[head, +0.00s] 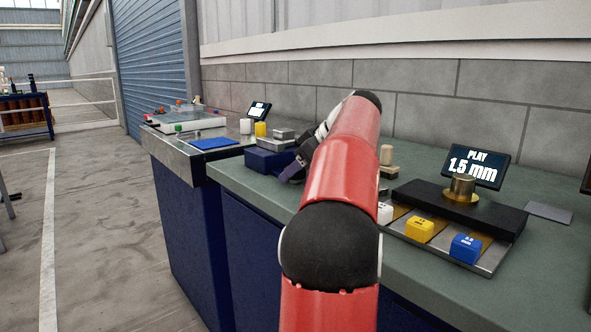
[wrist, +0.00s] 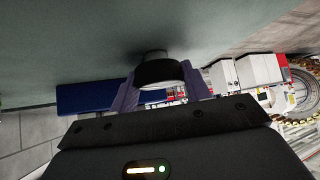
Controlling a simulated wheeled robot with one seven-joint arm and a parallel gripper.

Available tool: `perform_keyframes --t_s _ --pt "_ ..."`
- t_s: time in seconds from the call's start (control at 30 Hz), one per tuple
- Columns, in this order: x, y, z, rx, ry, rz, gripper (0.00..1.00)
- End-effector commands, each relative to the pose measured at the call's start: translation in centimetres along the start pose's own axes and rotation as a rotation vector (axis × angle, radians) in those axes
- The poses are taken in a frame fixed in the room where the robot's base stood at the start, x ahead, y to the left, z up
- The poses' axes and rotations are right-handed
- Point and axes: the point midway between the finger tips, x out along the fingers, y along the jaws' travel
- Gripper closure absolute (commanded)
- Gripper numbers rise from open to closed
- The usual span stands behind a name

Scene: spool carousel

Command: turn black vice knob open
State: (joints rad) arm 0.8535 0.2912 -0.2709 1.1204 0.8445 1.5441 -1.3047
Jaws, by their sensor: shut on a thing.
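The black vice knob (wrist: 160,73) shows in the wrist view as a dark round cap on a short pale shaft. My gripper (wrist: 160,88) is shut on it, with one finger at each side. In the head view my gripper (head: 293,171) reaches the right side of the blue vice (head: 268,163), which has grey metal jaws (head: 281,138) on top. My red arm crosses the middle of that view, and I cannot make out the knob there.
A black block with a brass knob (head: 462,187) stands right of my arm. In front of it are white, yellow (head: 419,230) and blue (head: 466,248) blocks. A display (head: 475,166) reads "PLAY 1.5 mm". A blue mat (head: 214,143) lies farther left. The near green bench top is clear.

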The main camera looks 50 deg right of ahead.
Motion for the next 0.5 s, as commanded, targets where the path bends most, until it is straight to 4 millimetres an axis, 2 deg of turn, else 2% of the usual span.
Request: perform_keyframes --t_s 0.5 --pt "0.07 0.09 0.16 -0.154 -0.005 -0.157 0.76"
